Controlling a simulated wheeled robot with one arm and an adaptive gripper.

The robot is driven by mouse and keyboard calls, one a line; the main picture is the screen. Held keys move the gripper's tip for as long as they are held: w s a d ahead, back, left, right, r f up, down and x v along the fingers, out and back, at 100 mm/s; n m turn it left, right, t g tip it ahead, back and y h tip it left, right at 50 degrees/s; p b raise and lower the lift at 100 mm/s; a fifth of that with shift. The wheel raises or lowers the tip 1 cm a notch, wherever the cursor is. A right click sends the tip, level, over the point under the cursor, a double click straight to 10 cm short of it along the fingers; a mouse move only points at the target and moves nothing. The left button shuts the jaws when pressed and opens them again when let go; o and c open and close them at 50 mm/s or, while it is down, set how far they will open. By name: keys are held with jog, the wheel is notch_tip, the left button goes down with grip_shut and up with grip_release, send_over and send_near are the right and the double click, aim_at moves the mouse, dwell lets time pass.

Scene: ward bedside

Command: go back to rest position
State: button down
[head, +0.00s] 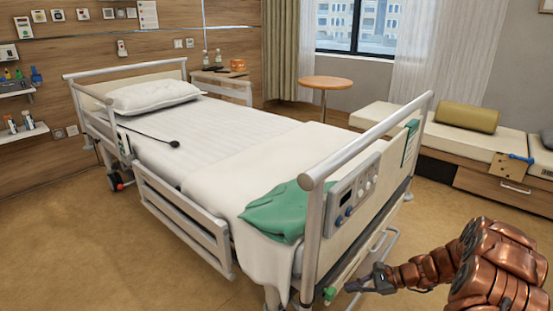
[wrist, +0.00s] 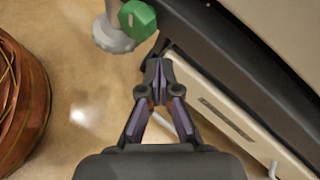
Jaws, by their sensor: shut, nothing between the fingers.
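My gripper (wrist: 158,68) is shut and empty in the wrist view, its two fingertips together. It is low, beside the bed's foot end, close to a green knob (wrist: 137,20) on the bed's lower frame. In the head view my gripper (head: 352,287) is at the end of my copper-coloured arm, which reaches in from the lower right. The green knob also shows there (head: 330,293), just left of the gripper. I cannot tell whether the fingers touch the bed frame.
The bed (head: 200,125) fills the middle, with a green cloth (head: 275,212) at its foot. A bench (head: 470,143) with a bolster (head: 467,117) stands at the right. A round table (head: 326,84) is behind the bed. The floor (head: 80,245) at left is clear.

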jog(key=s+a+r+n+g+h+p, duration=0.1)
jog(key=s+a+r+n+g+p, duration=0.25)
jog(key=r, duration=0.65)
jog(key=s+a+r+n+h+p, duration=0.25)
jog(key=s+a+r+p, duration=0.2)
jog(key=s+r, duration=0.4)
jog(key=s+a+r+n+g+p, duration=0.25)
jog(key=s+r+p, duration=0.2)
jog(key=r, duration=0.75)
jog(key=s+d+r+n+h+p, duration=0.2)
jog(key=s+r+n+h+p, duration=0.2)
jog(key=s+r+p, duration=0.4)
jog(key=s+d+r+n+t+h+p, duration=0.1)
jog(key=s+d+r+n+h+p, duration=0.2)
jog(key=s+r+p, duration=0.6)
jog(key=s+r+n+h, duration=0.1)
jog(key=s+r, duration=0.4)
jog(key=r, duration=0.1)
jog(key=shift+s+d+t, duration=0.15)
jog(key=shift+s+t, duration=0.1)
jog(key=shift+t, duration=0.05)
